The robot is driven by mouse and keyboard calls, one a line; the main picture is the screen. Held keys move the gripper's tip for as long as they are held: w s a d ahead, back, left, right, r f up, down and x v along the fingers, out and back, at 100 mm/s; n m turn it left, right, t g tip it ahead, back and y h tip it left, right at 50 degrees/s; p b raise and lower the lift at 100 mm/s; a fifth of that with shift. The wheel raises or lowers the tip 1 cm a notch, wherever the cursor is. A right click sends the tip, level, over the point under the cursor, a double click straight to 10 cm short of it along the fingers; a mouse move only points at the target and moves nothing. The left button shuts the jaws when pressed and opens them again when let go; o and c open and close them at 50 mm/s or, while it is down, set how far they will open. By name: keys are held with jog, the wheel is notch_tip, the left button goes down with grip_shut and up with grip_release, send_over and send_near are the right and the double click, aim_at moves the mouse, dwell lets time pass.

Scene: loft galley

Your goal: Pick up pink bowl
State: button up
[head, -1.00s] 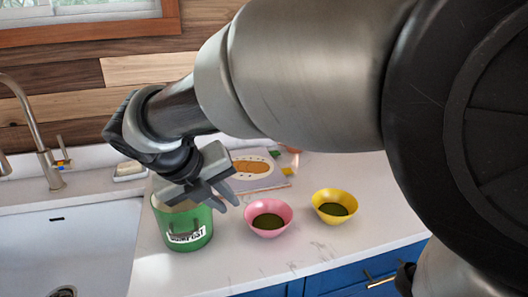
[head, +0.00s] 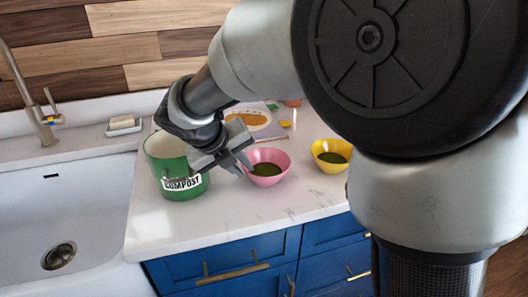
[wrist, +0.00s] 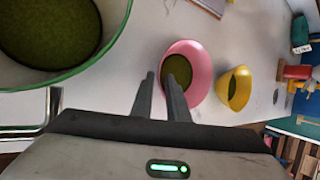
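The pink bowl (head: 268,181) stands upright on the white counter, with dark green contents inside. It also shows in the wrist view (wrist: 202,72). My gripper (head: 245,168) is open, its fingertips close to the bowl's left rim. In the wrist view, the two fingers (wrist: 160,76) are apart with counter showing between them. The right finger overlaps the bowl's left side; I cannot tell whether it touches the rim or hangs over the inside. Nothing is held.
A green compost bin (head: 163,172) stands just left of my gripper. A yellow bowl (head: 332,169) with green contents stands right of the pink one. A book (head: 262,118) lies behind. The sink (head: 90,215) is at left. The front counter is clear.

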aim_at(244, 169)
jog(key=b+x, duration=0.1)
jog(key=x, duration=0.3)
jog(key=shift+a+r, duration=0.1)
grip_shut()
notch_tip(244, 169, up, 10)
jog(key=p, duration=0.3)
jog(key=shift+p, duration=0.4)
